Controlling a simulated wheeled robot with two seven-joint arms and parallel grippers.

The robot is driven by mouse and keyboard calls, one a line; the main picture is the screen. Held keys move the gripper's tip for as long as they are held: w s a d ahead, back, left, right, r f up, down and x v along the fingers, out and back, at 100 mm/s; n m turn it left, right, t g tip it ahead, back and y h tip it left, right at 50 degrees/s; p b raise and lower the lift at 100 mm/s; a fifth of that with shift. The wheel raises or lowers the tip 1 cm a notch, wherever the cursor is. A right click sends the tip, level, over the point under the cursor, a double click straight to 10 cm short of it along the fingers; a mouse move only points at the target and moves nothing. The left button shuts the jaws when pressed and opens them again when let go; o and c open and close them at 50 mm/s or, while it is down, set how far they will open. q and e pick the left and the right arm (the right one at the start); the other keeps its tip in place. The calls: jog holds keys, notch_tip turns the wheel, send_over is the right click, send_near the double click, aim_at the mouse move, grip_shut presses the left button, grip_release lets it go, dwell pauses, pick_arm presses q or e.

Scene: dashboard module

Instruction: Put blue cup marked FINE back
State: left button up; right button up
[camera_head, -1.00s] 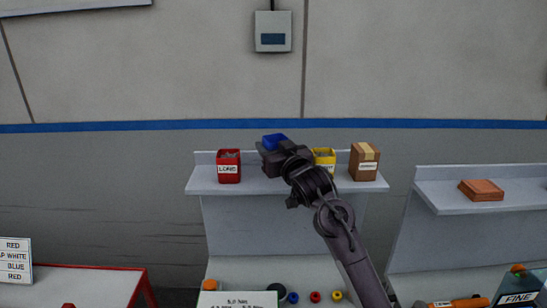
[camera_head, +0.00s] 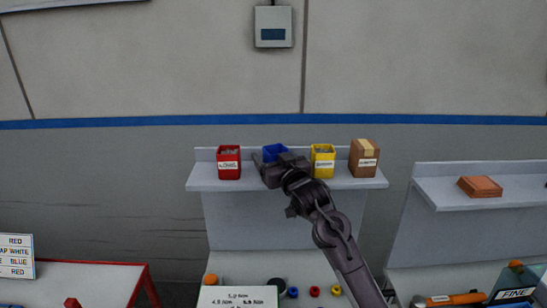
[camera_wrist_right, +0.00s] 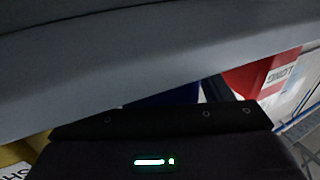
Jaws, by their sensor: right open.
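The blue cup (camera_head: 275,150) stands on the raised grey shelf (camera_head: 225,184), between a red cup (camera_head: 228,162) and a yellow cup (camera_head: 323,161). Its front and any label are hidden behind my right gripper. My right gripper (camera_head: 259,166) is open in front of the blue cup; I cannot tell whether they touch. In the right wrist view a strip of blue (camera_wrist_right: 175,96) shows beyond the dark gripper body. My left gripper is not in view.
A brown box (camera_head: 364,159) stands right of the yellow cup. Several small coloured parts and a sign (camera_head: 237,297) lie below the shelf. A second shelf (camera_head: 440,198) at right holds brown slabs (camera_head: 480,187).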

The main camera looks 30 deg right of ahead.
jog(key=shift+r, duration=0.2)
jog(key=s+b, duration=0.4)
jog(key=s, duration=0.8)
jog(key=shift+a+f, duration=0.25)
jog(key=shift+a, duration=0.1)
